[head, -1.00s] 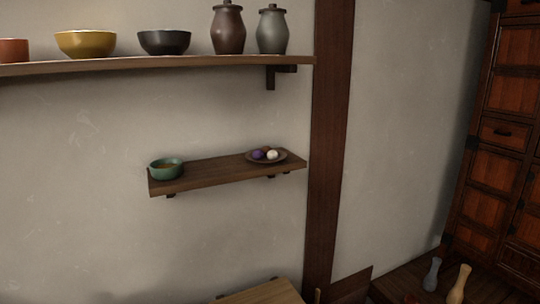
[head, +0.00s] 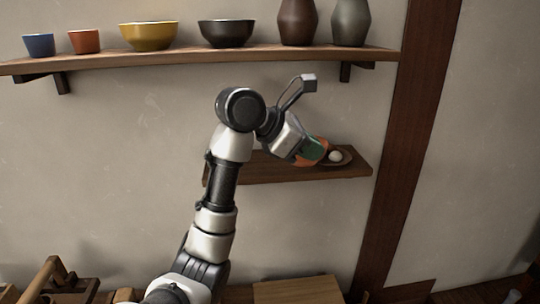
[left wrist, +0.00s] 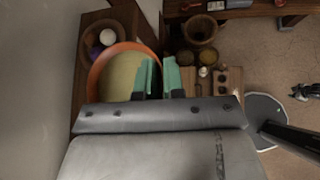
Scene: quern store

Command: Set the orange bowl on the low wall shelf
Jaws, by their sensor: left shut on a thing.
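My left gripper (head: 313,151) is shut on the rim of the orange bowl (head: 309,162). In the left wrist view the bowl (left wrist: 116,72) shows its cream inside, and the green fingers (left wrist: 159,75) pinch its right side. The low wall shelf (head: 345,171) is a short dark board; the bowl is at its right half, close to the plate. I cannot tell whether the bowl touches the shelf. My arm hides the shelf's left part. My right gripper is in neither view.
The upper shelf (head: 270,52) above holds cups, bowls and jars. A wooden post (head: 405,150) stands to the right.

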